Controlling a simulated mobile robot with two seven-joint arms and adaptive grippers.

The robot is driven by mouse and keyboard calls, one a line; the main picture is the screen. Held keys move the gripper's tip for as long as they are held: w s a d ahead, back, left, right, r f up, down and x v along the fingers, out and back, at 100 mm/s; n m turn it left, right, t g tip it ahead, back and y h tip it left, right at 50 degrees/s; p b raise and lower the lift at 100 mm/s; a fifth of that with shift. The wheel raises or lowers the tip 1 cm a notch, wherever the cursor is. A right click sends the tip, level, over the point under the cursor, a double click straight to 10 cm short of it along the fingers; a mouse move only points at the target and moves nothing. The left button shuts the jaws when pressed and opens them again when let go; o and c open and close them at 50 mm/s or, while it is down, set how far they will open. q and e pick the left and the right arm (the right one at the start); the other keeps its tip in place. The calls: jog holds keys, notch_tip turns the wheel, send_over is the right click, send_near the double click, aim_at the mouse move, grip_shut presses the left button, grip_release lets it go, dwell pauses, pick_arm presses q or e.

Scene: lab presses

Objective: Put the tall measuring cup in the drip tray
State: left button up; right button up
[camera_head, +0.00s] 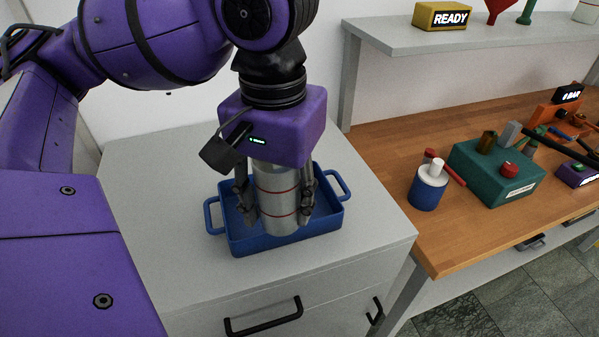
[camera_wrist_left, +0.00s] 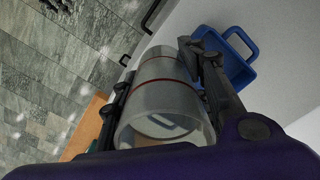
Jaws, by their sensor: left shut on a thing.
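The tall measuring cup (camera_head: 276,198) is a grey, translucent cylinder with red rings. My left gripper (camera_head: 277,208) points down from above and is shut on it, one finger on each side. The cup is upright, over the blue drip tray (camera_head: 238,244) with two handles; I cannot tell whether its base touches the tray floor. In the left wrist view the cup (camera_wrist_left: 158,95) lies between the fingers of the gripper (camera_wrist_left: 160,85), with its open rim toward the camera. Part of the blue tray (camera_wrist_left: 238,68) shows beside it. My right gripper is not in view.
The tray stands on a grey cabinet (camera_head: 150,200) with black drawer handles. To the right, a wooden bench (camera_head: 385,155) holds a blue and white bottle (camera_head: 429,190) and a teal box (camera_head: 495,180) with a red knob. A grey shelf (camera_head: 400,37) carries a READY sign (camera_head: 441,17).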

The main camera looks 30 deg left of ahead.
pick_arm(q)
jog(key=w+a+f, duration=0.2)
jog(key=w+f, duration=0.1)
jog(key=w+a+f+b, duration=0.1)
jog(key=w+a+f, duration=0.1)
jog(key=w, duration=0.1)
jog(key=w+a+f+b, duration=0.1)
jog(key=w+a+f, duration=0.2)
jog(key=shift+f, duration=0.3)
jog(key=shift+a+f+b, duration=0.15)
jog(key=shift+b, duration=0.15)
jog(key=f, duration=0.3)
jog(key=shift+w+a+f+b, duration=0.15)
jog(key=shift+w+f+b, duration=0.15)
jog(key=shift+f, duration=0.1)
jog(key=shift+r, duration=0.1)
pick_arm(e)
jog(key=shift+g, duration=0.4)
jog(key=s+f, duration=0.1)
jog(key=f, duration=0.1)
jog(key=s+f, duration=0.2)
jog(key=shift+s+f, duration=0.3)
pick_arm(q)
jog(key=o, duration=1.2)
jog(key=shift+f, duration=0.2)
jog(key=shift+c, duration=0.2)
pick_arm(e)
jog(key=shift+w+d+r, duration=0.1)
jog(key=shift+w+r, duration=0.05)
